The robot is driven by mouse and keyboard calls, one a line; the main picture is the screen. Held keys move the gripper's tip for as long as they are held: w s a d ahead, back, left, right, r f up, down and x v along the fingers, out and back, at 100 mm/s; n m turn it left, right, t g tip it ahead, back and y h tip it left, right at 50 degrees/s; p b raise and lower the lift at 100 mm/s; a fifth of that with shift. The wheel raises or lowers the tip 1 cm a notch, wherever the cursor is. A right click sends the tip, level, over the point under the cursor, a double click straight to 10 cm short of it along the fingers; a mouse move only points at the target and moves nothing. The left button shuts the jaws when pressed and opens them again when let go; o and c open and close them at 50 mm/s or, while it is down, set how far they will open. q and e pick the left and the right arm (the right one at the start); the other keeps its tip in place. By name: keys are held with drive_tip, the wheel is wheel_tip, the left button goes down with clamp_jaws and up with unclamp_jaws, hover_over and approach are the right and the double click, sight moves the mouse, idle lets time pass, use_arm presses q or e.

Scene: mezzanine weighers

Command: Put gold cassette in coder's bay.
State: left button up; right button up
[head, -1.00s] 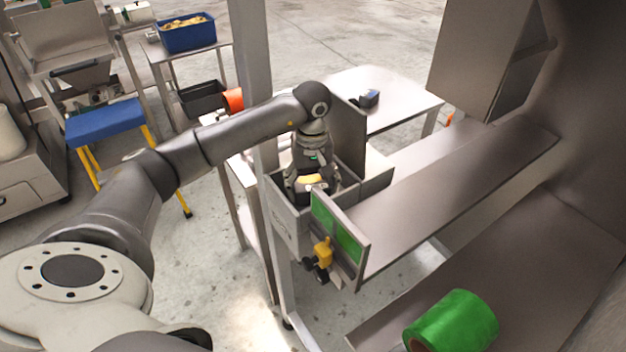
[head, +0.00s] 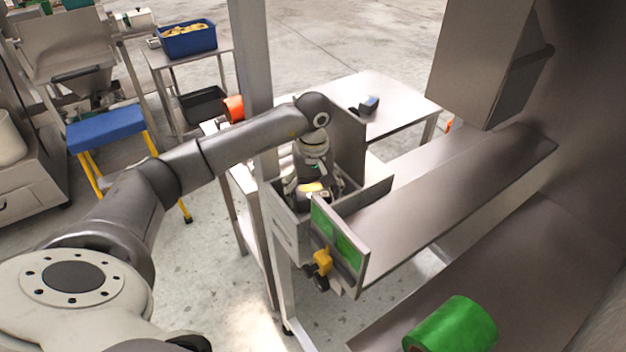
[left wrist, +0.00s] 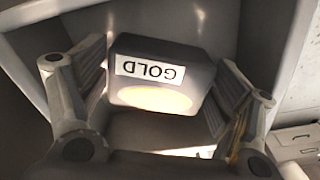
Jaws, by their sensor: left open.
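The gold cassette (left wrist: 165,62) is a dark grey block with a white GOLD label, upside down in the left wrist view, and a yellow patch. Its yellow part (head: 312,187) shows in the head view, inside the coder's open-topped grey metal bay (head: 376,192). My left gripper (left wrist: 163,75) is open, with a finger on either side of the cassette. A gap shows beside the cassette at the right finger; contact at the left finger is hard to tell. The cassette's underside is hidden. My right gripper is not in view.
A green-faced plate (head: 338,235) with a yellow clamp knob (head: 322,262) stands at the bay's near side. A metal shelf (head: 450,200) runs right from it. A green roll (head: 452,325) lies at the lower right. A post (head: 251,60) rises left of the bay.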

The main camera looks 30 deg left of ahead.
sight(313, 192)
use_arm(q)
wheel_tip(313, 192, up, 12)
drive_tip(key=b, duration=0.3)
drive_tip(key=shift+b, duration=0.3)
idle(0.4)
